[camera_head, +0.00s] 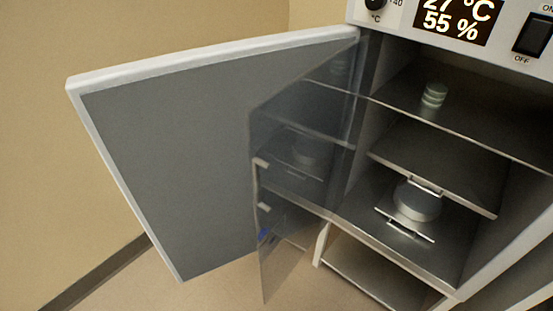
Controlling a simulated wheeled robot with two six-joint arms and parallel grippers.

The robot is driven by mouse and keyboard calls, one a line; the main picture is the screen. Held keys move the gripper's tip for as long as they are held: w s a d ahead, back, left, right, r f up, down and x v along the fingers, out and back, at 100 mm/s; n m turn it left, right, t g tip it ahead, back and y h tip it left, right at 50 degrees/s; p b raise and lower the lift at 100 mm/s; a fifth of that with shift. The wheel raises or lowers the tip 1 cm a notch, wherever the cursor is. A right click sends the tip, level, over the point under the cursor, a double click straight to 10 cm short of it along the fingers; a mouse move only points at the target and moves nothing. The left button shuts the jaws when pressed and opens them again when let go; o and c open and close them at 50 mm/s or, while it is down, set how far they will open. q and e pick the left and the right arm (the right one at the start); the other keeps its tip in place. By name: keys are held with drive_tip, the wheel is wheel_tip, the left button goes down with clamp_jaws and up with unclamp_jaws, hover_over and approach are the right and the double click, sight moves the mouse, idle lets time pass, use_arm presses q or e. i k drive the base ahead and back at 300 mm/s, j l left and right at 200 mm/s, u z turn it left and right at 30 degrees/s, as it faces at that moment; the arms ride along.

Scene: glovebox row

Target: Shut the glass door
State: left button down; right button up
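The glass door (283,175) is a clear, tinted inner panel hinged at the left side of the cabinet opening. It stands open, swung out toward me, with its free edge at the left. Small pale fittings and a blue spot show near that free edge. The cabinet (493,258) is open behind it, and its inside shows at the right. Neither of my grippers is in view.
The white outer door (170,160) with a grey inner face stands wide open to the left, behind the glass. Inside are metal shelves (440,165), a stack of round dishes (434,95) and a round container (416,200). A control panel (410,15) is above.

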sight(328, 198)
drive_tip(key=i+j, duration=0.15)
drive_tip(key=j, duration=0.25)
drive_tip(key=i+j+z, duration=0.1)
drive_tip(key=j, duration=0.3)
drive_tip(key=i+j+z, duration=0.1)
drive_tip(key=j, duration=0.3)
drive_tip(key=i+j, duration=0.25)
drive_tip(key=j, duration=0.2)
drive_tip(key=i+j+z, duration=0.1)
drive_tip(key=j, duration=0.3)
drive_tip(key=j+z, duration=0.1)
drive_tip(key=z, duration=1.35)
drive_tip(key=k+z, duration=0.3)
drive_tip(key=k, duration=0.35)
drive_tip(key=k+l+z, duration=0.15)
drive_tip(key=k+z, duration=0.2)
drive_tip(key=k, duration=0.25)
